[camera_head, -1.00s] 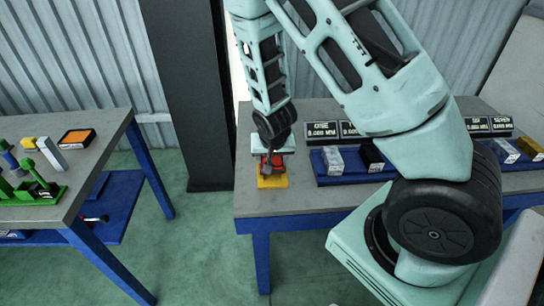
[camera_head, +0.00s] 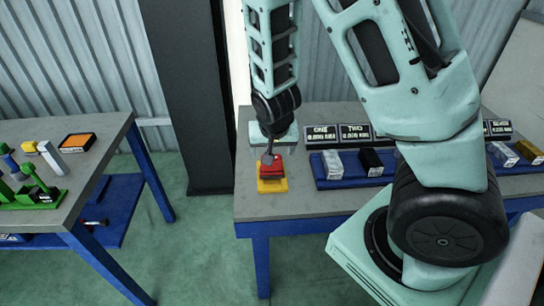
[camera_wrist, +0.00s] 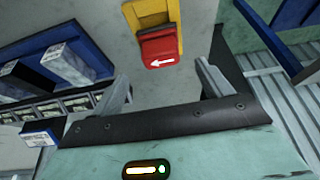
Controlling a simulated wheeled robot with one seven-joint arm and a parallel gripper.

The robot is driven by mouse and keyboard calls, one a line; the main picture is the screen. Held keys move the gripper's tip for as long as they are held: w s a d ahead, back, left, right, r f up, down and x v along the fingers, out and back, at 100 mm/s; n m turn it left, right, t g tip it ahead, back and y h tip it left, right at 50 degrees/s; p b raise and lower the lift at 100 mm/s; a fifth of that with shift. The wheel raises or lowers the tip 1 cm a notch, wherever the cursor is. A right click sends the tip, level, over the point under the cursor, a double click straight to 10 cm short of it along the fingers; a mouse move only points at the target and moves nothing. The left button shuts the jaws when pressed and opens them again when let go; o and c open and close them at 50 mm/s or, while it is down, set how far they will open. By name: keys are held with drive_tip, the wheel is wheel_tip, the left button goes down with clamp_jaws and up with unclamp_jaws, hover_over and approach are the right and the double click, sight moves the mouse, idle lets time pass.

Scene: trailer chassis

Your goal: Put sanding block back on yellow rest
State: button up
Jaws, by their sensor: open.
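The red sanding block (camera_head: 271,170) sits on the yellow rest (camera_head: 272,185) near the left end of the right-hand table. In the wrist view the red block (camera_wrist: 160,48) shows a white arrow on its face and covers part of the yellow rest (camera_wrist: 132,12). My gripper (camera_wrist: 166,82) is open, its two fingers spread wide and empty. The block lies beyond the fingertips, apart from them. In the head view my gripper (camera_head: 268,158) is just above and behind the block, partly hidden by my wrist.
A blue tray (camera_head: 330,182) with several small blocks lies right of the rest, with dark labelled displays (camera_head: 354,132) behind it. A second table (camera_head: 95,165) at left holds a green fixture (camera_head: 45,195) and an orange-topped box (camera_head: 78,141). Bare tabletop surrounds the rest.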

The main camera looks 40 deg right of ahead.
drive_tip(key=s+a+r+n+g+y, duration=0.1)
drive_tip(key=s+a+r+n+y, duration=0.1)
drive_tip(key=s+a+r+n, duration=0.45)
drive_tip(key=s+a+r+n+g+y, duration=0.1)
drive_tip(key=s+a+r+y, duration=0.15)
drive_tip(key=a, duration=0.75)
drive_tip(key=s+a+r+n+g, duration=0.1)
drive_tip(key=s+a+r+n, duration=0.1)
drive_tip(key=s, duration=0.4)
drive_tip(key=s+a+r+n+h, duration=0.1)
drive_tip(key=s+a+r+n, duration=0.2)
drive_tip(key=s+n, duration=0.2)
drive_tip(key=shift+s+a+r+g+p, duration=0.15)
drive_tip(key=shift+s+a+g+p, duration=0.3)
drive_tip(key=shift+s, duration=0.1)
